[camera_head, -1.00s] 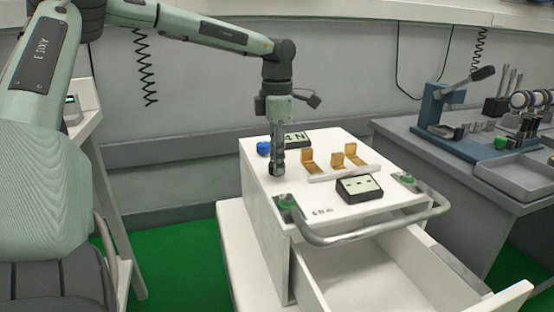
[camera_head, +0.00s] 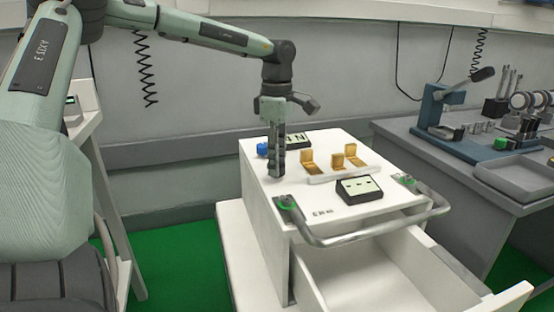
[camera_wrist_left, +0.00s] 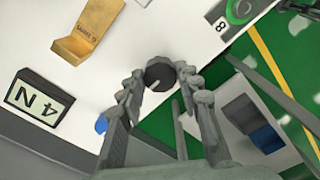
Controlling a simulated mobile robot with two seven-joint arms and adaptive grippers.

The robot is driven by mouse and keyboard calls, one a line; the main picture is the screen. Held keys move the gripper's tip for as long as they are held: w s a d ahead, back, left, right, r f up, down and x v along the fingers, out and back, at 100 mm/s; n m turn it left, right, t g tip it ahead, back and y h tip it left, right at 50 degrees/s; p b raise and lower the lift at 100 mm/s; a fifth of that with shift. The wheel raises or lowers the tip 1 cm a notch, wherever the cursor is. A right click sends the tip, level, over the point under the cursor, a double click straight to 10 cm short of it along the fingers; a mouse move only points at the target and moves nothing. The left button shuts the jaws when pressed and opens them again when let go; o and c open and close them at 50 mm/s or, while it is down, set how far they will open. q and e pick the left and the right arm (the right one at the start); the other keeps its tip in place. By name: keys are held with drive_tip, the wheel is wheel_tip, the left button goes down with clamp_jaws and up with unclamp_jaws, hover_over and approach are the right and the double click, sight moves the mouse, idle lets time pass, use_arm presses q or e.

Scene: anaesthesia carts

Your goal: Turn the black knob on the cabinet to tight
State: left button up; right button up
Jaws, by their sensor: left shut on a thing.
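The white cabinet (camera_head: 310,203) stands in the middle of the head view. Its black knob is hidden behind my fingers there. In the left wrist view the black knob (camera_wrist_left: 160,73) is a dark round cap with a thin light line, sitting between the fingertips. My left gripper (camera_head: 277,172) points straight down at the left part of the cabinet top. In the wrist view its fingers (camera_wrist_left: 160,84) are shut on the knob from both sides. My right gripper is in neither view.
A blue knob (camera_head: 262,149), a small display (camera_head: 295,140), gold brackets (camera_head: 308,158) and a black display box (camera_head: 360,189) are on the cabinet top. A grey handle rail (camera_head: 370,232) and an open drawer (camera_head: 385,275) project in front. A grey bench (camera_head: 440,160) stands at right.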

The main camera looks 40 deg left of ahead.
use_arm(q)
drive_tip(key=o, duration=1.1)
drive_tip(key=shift+o, duration=0.2)
drive_tip(key=shift+r, duration=0.15)
wheel_tip(320, 180, up, 12)
